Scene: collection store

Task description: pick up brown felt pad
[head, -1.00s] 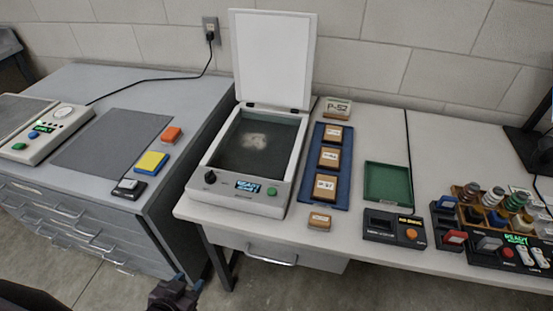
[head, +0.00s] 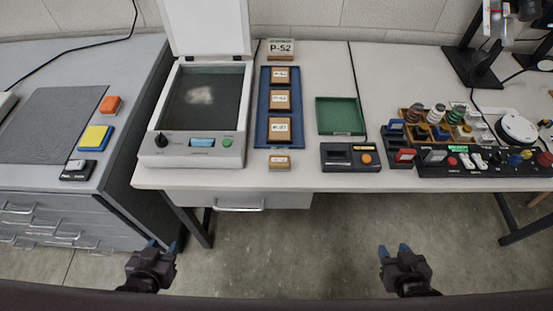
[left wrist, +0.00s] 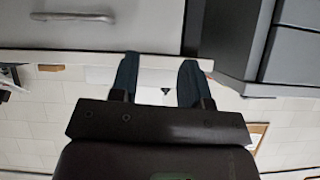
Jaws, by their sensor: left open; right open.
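I cannot pick out a brown felt pad for certain in any view. Small tan-brown labelled blocks (head: 280,131) lie in a row in the blue tray (head: 262,110), and another tan block (head: 279,162) lies in front of it; I cannot tell whether any is felt. My left gripper (head: 163,246) is open and empty, low in front of the table's left part. Its two fingers also show in the left wrist view (left wrist: 160,68), with nothing between them. My right gripper (head: 394,249) is open and empty, in front of the table and below its edge.
A scanner (head: 192,150) with its lid up stands left of the blue tray. A green tray (head: 341,116), a dark device (head: 350,157) and a crowded rack of spools (head: 437,115) stand to the right. A grey cabinet (head: 140,110) stands left. Floor before the table is clear.

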